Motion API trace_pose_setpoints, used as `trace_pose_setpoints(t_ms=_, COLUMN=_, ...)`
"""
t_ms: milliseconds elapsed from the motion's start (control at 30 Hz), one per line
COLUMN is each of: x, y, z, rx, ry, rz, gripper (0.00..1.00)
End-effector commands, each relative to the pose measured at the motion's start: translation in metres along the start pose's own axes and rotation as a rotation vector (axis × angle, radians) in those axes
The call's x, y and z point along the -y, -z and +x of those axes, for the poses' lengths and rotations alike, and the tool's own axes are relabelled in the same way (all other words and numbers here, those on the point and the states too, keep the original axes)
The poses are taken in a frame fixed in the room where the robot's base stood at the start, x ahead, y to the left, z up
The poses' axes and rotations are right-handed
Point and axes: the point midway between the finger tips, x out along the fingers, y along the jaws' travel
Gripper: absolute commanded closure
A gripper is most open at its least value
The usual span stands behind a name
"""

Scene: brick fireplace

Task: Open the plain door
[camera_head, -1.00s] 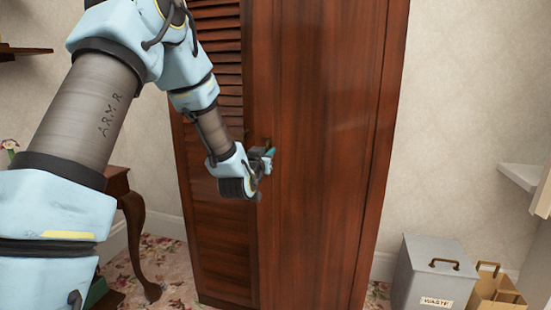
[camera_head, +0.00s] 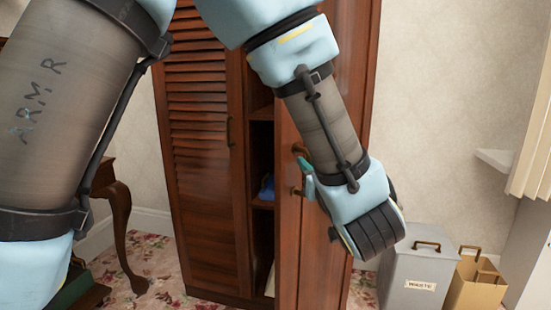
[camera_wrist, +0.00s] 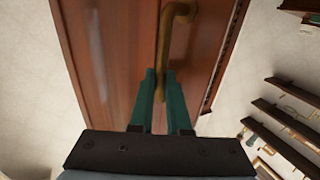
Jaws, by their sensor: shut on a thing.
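The plain door (camera_head: 312,245) is the right door of a dark wooden wardrobe and stands partly open. A dark gap with shelves (camera_head: 262,203) shows between it and the louvred door. My gripper (camera_head: 305,170) is at the plain door's brass handle (camera_head: 299,150), its teal fingers shut on it. In the wrist view the handle (camera_wrist: 178,20) runs down between the two fingers (camera_wrist: 157,95), in front of the door's reddish wood (camera_wrist: 112,60). My forearm and wrist cover part of the door in the head view.
The louvred door (camera_head: 203,110) on the left is closed. A blue item (camera_head: 267,187) lies inside the wardrobe. A grey waste bin (camera_head: 412,285) and a tan box (camera_head: 476,285) stand at the right. A curved-leg table (camera_head: 118,225) is at the left.

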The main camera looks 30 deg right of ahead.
Motion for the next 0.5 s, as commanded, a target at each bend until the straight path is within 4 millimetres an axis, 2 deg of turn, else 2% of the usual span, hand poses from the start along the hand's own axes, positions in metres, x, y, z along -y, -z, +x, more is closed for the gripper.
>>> trace_pose_setpoints(t_ms=33, x=-0.016, y=0.0, z=-0.015, rx=-0.001, ry=-0.009, rz=-0.004, gripper=1.0)
trace_pose_setpoints(t_ms=200, x=-0.06, y=0.0, z=-0.056, rx=0.001, ry=-0.008, rz=-0.003, gripper=1.0)
trace_pose_setpoints(t_ms=500, x=-0.114, y=0.001, z=-0.089, rx=0.0, ry=0.001, rz=-0.003, gripper=1.0)
